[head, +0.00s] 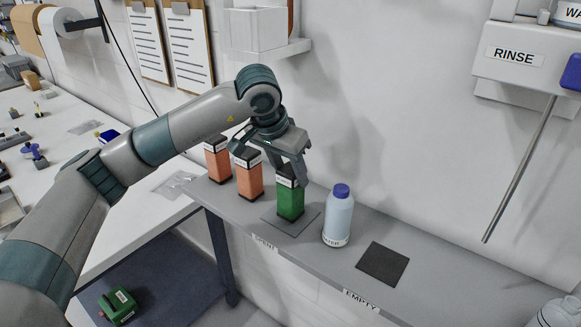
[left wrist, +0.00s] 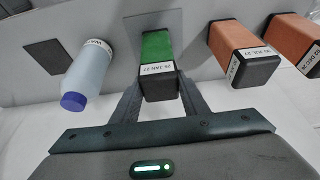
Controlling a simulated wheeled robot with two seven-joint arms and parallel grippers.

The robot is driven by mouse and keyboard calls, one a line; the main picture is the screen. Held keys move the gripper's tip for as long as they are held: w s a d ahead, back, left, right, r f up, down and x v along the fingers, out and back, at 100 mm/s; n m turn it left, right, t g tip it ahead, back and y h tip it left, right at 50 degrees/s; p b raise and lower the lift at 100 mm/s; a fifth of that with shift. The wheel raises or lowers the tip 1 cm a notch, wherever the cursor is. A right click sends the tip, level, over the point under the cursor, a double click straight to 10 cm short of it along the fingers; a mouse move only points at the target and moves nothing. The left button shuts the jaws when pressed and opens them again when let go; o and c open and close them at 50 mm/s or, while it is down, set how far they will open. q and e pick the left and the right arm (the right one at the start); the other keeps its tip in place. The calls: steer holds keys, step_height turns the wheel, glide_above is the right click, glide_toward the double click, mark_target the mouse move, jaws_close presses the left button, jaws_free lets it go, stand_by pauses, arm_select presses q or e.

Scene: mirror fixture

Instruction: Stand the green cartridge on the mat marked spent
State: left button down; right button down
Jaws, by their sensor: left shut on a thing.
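The green cartridge (head: 290,203) stands upright on a grey mat (head: 308,221) on the wall shelf. Its black top carries a date label, readable as 25 JAN 27 in the left wrist view (left wrist: 158,51). My left gripper (head: 288,172) is shut on the cartridge's upper end from above, one finger on each side. The shelf-edge label (head: 265,243) below this mat is hard to read. A darker mat (head: 383,264) with the label EMPTY (head: 361,300) lies bare farther right. My right gripper is not in view.
Two orange cartridges (head: 249,176) (head: 217,161) stand to the left on the shelf. A white bottle with a blue cap (head: 338,220) stands close right of the green cartridge. A green block-like thing (head: 118,306) lies low at the left. A rinse unit (head: 520,55) hangs upper right.

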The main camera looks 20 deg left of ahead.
arm_select(q)
steer(key=shift+f+b, duration=0.2)
steer(key=shift+b, duration=0.1)
steer(key=c, duration=1.2)
jaws_free()
steer(key=shift+o, duration=0.8)
steer(key=shift+r, duration=0.1)
